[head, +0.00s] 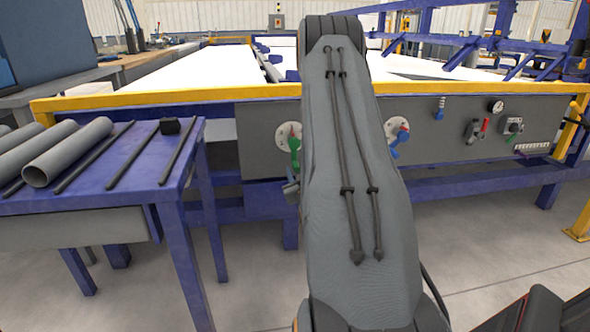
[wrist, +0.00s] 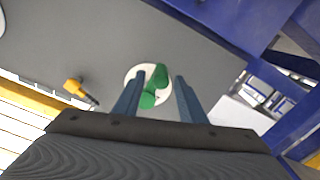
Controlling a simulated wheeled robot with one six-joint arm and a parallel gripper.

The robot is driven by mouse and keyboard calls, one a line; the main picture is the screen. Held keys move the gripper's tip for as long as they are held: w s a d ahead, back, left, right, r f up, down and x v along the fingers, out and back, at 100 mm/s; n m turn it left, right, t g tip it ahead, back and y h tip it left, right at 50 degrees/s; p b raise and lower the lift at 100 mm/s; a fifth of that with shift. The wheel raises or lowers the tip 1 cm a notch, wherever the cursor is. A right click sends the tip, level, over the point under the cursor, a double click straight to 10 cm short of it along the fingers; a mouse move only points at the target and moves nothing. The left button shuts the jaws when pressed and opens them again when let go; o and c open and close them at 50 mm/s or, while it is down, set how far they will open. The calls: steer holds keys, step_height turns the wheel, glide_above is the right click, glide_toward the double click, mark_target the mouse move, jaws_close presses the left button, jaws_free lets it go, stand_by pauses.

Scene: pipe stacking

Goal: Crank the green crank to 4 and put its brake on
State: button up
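The green crank (head: 294,146) sits on a round white dial (head: 283,136) on the grey panel, left of my arm in the head view. A small red mark or part shows at its top. In the wrist view the green crank (wrist: 155,84) lies between the two fingers of my gripper (wrist: 159,78), in front of its white dial (wrist: 132,74). The fingers are apart, one on each side, and I see no clear contact. The dial's numbers are too small to read. I cannot make out the brake. My arm hides most of the gripper in the head view.
A blue crank (head: 399,138) is on the panel right of my arm. Further right are a gauge (head: 495,106), a red-handled lever (head: 485,125) and a switch (head: 513,127). A blue table (head: 110,186) with grey pipes (head: 68,152) stands left. A yellow-ended part (wrist: 74,87) shows in the wrist view.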

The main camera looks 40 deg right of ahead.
mark_target(295, 163)
steer(key=shift+b+x, duration=0.45)
steer(key=shift+x, duration=1.6)
jaws_close()
